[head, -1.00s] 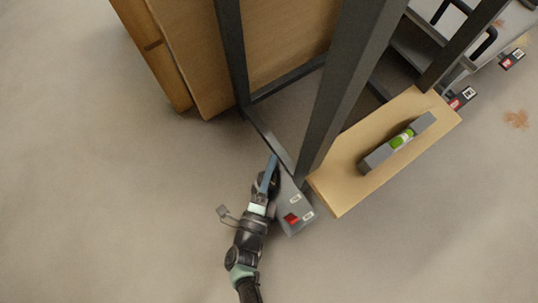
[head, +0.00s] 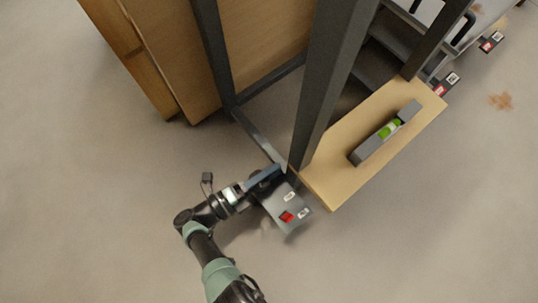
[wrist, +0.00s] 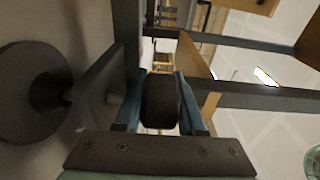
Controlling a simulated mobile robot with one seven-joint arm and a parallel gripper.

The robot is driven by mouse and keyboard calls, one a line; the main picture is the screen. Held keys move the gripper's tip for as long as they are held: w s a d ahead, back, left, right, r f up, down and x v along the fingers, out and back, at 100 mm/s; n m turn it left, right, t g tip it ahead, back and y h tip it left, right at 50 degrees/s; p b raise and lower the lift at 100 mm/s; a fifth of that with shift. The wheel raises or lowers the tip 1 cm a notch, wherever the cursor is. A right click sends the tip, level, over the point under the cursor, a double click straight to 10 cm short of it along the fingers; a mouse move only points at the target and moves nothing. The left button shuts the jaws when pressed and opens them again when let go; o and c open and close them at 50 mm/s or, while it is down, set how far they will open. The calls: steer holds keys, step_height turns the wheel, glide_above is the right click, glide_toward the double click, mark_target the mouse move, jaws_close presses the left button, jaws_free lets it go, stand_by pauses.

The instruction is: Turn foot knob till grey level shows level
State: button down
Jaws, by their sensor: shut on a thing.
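The grey level (head: 366,150) lies on the wooden shelf (head: 335,190) of the dark metal frame. Its green vial (head: 389,130) shows in the head view, but the bubble is too small to read. In the wrist view a black foot knob (wrist: 160,102) sits between the two blue fingers of my gripper (wrist: 160,108). The gripper is shut on the knob. In the head view my gripper (head: 266,175) is low beside the frame's near corner, and the knob is mostly hidden there. A dark round foot (wrist: 35,92) on a stem shows at the left of the wrist view.
A grey plate with red and white labels (head: 284,206) sticks out just right of my gripper. A dark upright post (head: 330,80) rises close by. A wooden cabinet (head: 150,50) stands at the upper left. The floor at left is clear.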

steer(key=shift+s+d+m+g+h, duration=0.1)
steer(key=shift+s+m+g+h, duration=0.15)
steer(key=shift+m+g+h, duration=0.65)
steer(key=shift+y, duration=0.3)
steer(key=c, duration=0.5)
jaws_free()
